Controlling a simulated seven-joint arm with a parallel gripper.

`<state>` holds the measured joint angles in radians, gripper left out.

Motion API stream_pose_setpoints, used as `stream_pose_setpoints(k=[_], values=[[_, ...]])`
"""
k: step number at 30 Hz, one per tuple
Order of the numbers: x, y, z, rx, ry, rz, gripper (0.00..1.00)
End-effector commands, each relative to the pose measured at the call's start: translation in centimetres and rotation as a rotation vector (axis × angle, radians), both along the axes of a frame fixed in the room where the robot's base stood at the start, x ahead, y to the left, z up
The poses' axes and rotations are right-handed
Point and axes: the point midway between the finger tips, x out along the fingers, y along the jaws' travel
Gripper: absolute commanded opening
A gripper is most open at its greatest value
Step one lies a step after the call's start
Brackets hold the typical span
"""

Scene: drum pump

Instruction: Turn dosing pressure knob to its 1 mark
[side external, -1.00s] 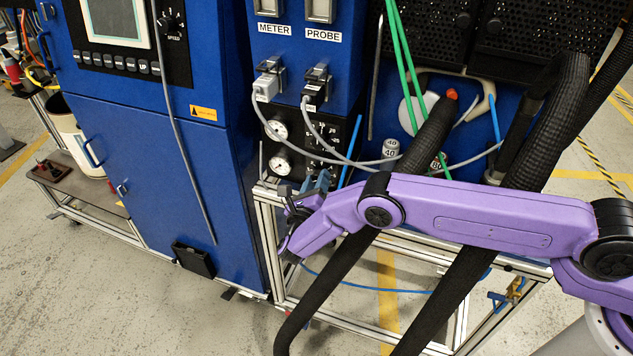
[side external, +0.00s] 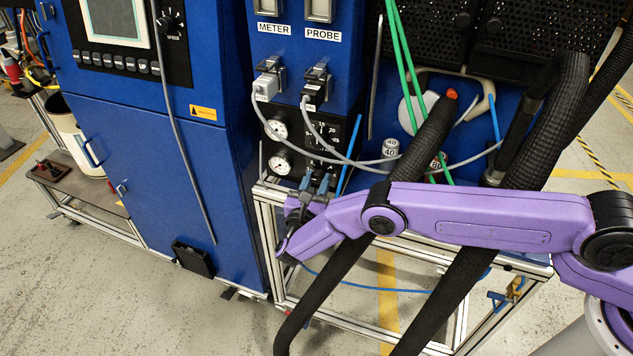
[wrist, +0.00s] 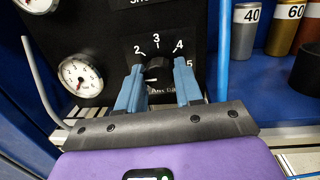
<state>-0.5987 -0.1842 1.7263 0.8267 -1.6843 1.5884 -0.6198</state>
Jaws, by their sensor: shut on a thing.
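The dosing pressure knob (wrist: 157,69) is small and black, on a black panel with a printed scale. In the wrist view the numbers 2, 3, 4 and 5 show around it. The 1 mark does not show. A small pale line is on the lower part of the knob, but I cannot tell surely whether it is the pointer. My gripper (wrist: 158,80) has its two blue fingers on either side of the knob, shut on it. In the side view my gripper (side external: 318,184) is at the bottom of the panel and hides the knob.
Two round gauges, the upper (side external: 276,130) and the lower (side external: 279,165), sit left of the knob. Grey cables (side external: 345,157) hang across the panel front. A blue tube (wrist: 223,50) runs close to the right. Thick black hoses (side external: 545,120) stand to the right.

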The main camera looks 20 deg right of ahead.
Motion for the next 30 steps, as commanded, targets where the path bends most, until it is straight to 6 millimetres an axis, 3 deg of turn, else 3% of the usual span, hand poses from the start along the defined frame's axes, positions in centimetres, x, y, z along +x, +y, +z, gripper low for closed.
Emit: stream_pose_setpoints(k=[14, 15, 16, 30], values=[[-0.12, 0.15, -0.07, 0.008, -0.007, 0.003, 0.05], [-0.12, 0.15, -0.07, 0.008, -0.007, 0.003, 0.48], [-0.12, 0.15, -0.07, 0.008, -0.007, 0.003, 0.58], [-0.92, 0.93, -0.13, 0.007, -0.007, 0.005, 0.61]])
